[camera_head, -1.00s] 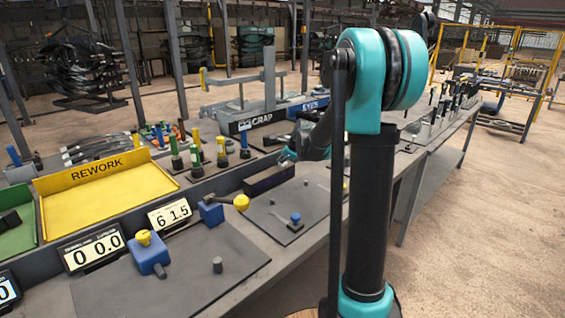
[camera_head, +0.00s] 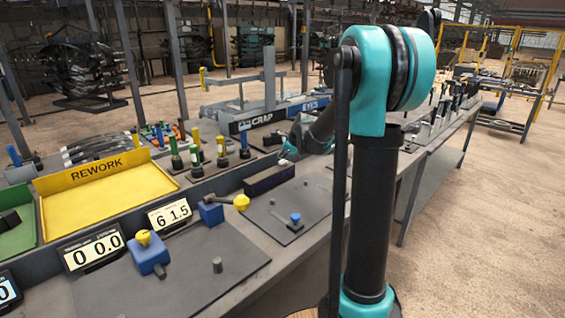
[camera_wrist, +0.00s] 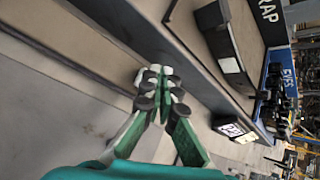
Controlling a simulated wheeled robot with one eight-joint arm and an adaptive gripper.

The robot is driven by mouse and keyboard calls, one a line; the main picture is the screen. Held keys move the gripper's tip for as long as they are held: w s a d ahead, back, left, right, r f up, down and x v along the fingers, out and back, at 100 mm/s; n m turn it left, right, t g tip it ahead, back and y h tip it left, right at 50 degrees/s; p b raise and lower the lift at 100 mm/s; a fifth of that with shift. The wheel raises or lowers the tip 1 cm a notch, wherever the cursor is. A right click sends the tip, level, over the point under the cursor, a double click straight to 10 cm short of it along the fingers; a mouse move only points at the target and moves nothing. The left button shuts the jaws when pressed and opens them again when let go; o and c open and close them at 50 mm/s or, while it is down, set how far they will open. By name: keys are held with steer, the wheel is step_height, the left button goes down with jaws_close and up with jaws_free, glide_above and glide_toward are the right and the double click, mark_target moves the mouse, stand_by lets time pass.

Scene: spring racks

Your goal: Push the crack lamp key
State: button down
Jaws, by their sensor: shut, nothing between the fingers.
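My gripper (camera_head: 289,153) is in the head view, beyond my arm's column and above the back of the bench, near a long dark box (camera_head: 270,179). In the wrist view my gripper (camera_wrist: 158,78) has its fingers together with nothing between them, in front of a dark raised edge. No part carries a readable crack lamp label, so I cannot tell which one is its key. Candidates are a blue box with a yellow button (camera_head: 147,252), a blue block with a yellow knob (camera_head: 211,212) and a blue knob on a dark plate (camera_head: 295,218).
A yellow REWORK tray (camera_head: 97,190) and a green tray (camera_head: 17,222) stand at left. Displays (camera_head: 92,249) line the bench. Several upright coloured-handled tools stand behind, before a SCRAP bin (camera_head: 256,120). In the wrist view a small lit display (camera_wrist: 231,129) is right of the fingers.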

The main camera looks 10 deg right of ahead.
mark_target(283, 163)
steer(key=shift+r, duration=2.4)
